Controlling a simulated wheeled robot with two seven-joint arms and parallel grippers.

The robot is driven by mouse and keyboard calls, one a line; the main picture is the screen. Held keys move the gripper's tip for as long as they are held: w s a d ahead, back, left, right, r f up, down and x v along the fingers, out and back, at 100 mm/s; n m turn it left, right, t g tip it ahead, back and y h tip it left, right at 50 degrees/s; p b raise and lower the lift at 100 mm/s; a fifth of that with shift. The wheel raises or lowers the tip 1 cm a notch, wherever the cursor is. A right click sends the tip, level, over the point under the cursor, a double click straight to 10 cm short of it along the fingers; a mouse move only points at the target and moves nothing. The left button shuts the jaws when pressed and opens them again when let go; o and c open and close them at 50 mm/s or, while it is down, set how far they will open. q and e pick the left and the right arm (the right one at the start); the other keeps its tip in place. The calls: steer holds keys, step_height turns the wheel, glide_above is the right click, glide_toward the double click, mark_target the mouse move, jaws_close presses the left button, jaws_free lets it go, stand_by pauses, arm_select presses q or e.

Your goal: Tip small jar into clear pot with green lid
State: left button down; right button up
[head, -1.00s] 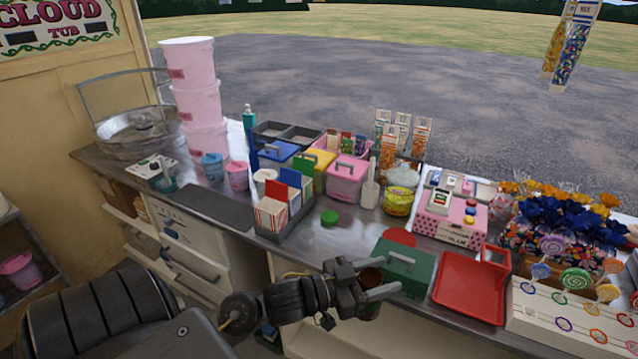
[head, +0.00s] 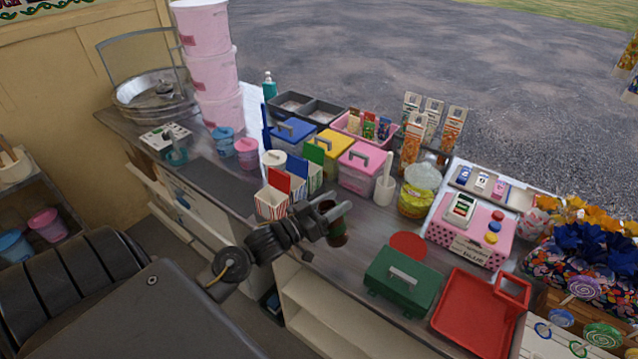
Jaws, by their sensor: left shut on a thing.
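My left gripper (head: 338,216) is shut on a small jar (head: 338,237) with a dark reddish top and a greenish-brown body. It holds the jar above the front part of the counter, roughly upright as far as I can tell. The gripper and jar cover the counter just behind them. I cannot make out the clear pot or its green lid now; they may be hidden behind the gripper. My right gripper is not in view.
Striped boxes with coloured flaps (head: 271,205) stand left of the gripper. A white scoop (head: 385,185) and a yellow-labelled tub (head: 417,200) stand behind. A red disc (head: 408,244), a green box (head: 390,290) and a red tray (head: 470,315) lie to the right.

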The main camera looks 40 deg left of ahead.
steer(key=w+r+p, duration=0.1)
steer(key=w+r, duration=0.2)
arm_select(q)
steer(key=w+a+f+n+t+y+b, duration=0.1)
steer(key=a+f+n+t+y+b, duration=0.2)
steer(key=n, duration=0.7)
steer(key=a+y+b, duration=0.1)
steer(key=a+b, duration=0.1)
steer(key=a, duration=0.1)
steer(key=shift+w+t+y, duration=0.2)
steer(key=shift+t+y, duration=0.1)
steer(key=shift+y, duration=0.1)
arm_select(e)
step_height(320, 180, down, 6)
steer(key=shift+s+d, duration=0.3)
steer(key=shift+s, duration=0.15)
arm_select(q)
steer(key=shift+a, duration=0.1)
steer(key=shift+n, duration=0.4)
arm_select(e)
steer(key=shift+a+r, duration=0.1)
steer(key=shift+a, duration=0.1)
arm_select(q)
steer(key=shift+a+r+n+y+p, duration=0.1)
steer(key=shift+n+y+p, duration=0.25)
steer(key=shift+n+y, duration=0.05)
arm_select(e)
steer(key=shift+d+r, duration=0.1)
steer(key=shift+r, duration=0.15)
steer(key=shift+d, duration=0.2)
